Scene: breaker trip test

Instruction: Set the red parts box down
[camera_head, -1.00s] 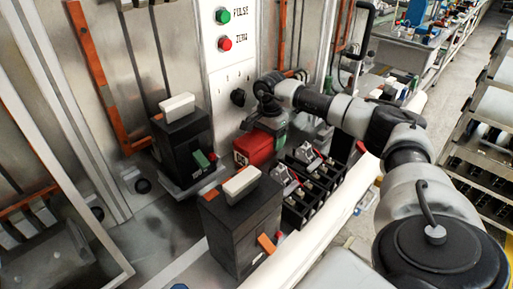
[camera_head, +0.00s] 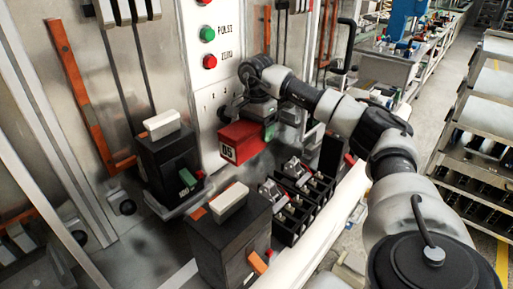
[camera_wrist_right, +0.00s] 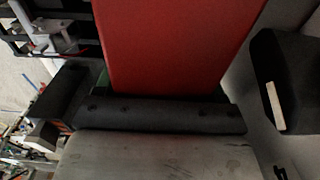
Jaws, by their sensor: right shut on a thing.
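The red parts box (camera_head: 238,144), with a "05" label on its front, is in my right gripper (camera_head: 262,112) in the head view. The box appears held up in front of the white control panel, above the metal shelf. In the right wrist view the red box (camera_wrist_right: 180,45) fills the upper middle, beside the dark gripper edge (camera_wrist_right: 160,115). My left gripper is not in view.
Black breaker units with white-topped handles stand at left (camera_head: 168,165) and in front (camera_head: 232,240). A black rack of small parts (camera_head: 298,205) is right of the front unit. The panel (camera_head: 205,90) rises behind. Bare shelf metal (camera_head: 145,235) shows at lower left.

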